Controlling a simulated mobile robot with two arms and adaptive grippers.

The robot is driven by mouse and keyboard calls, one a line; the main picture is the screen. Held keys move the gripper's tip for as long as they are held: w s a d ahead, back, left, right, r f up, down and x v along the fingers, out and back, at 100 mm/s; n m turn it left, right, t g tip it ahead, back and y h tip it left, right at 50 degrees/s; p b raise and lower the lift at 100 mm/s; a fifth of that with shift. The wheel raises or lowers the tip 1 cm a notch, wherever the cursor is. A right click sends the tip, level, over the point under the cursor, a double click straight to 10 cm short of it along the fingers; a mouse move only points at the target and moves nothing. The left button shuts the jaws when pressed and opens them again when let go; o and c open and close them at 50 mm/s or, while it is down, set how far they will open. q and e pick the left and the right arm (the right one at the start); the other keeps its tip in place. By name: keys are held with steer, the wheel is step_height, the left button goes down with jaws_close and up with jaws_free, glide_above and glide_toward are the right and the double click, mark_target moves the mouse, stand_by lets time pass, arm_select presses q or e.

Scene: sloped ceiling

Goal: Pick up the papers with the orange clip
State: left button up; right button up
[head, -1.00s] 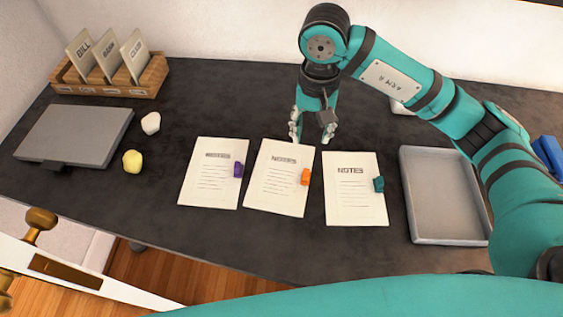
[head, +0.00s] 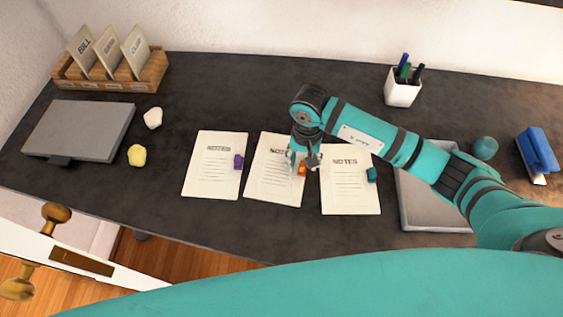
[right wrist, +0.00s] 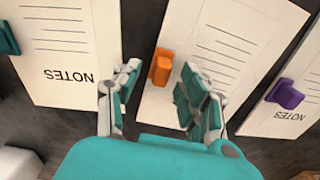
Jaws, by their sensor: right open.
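The papers with the orange clip (head: 268,180) lie flat in the middle of three NOTES sheets on the dark desk. The orange clip (head: 302,168) sits on their right edge. My right gripper (head: 303,163) is over that edge, pointing down, and covers part of the clip and of the sheet's top right corner. In the right wrist view, the orange clip (right wrist: 161,67) shows between the two open fingers (right wrist: 155,95), with nothing held. I cannot tell how high the fingertips are above the clip. My left gripper is not in view.
Papers with a purple clip (head: 214,175) lie to the left; papers with a teal clip (head: 348,190) lie close on the right. A grey tray (head: 425,215) is partly under my right arm. A pen cup (head: 402,88) stands at the back. The front left desk area is clear.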

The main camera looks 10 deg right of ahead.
steer(key=shift+f, duration=0.3)
jaws_close()
steer(key=shift+r, duration=0.15)
steer(key=shift+w+r, duration=0.1)
steer(key=shift+r, duration=0.1)
steer(key=r+b, duration=0.2)
steer(key=shift+s+d+r, duration=0.15)
steer(key=shift+s+r, duration=0.15)
steer(key=shift+r, duration=0.05)
steer(key=s+d+b, duration=0.1)
steer(key=s+d, duration=0.1)
steer(key=s, duration=0.2)
steer(key=s+d+r+b, duration=0.1)
steer(key=s+d, duration=0.1)
steer(key=s, duration=0.2)
steer(key=s+d+b, duration=0.2)
steer(key=s, duration=0.3)
steer(key=shift+s+r, duration=0.1)
steer(key=shift+r, duration=0.05)
steer(key=shift+s+d+r, duration=0.15)
steer(key=shift+s+d, duration=0.1)
steer(key=shift+s, duration=0.2)
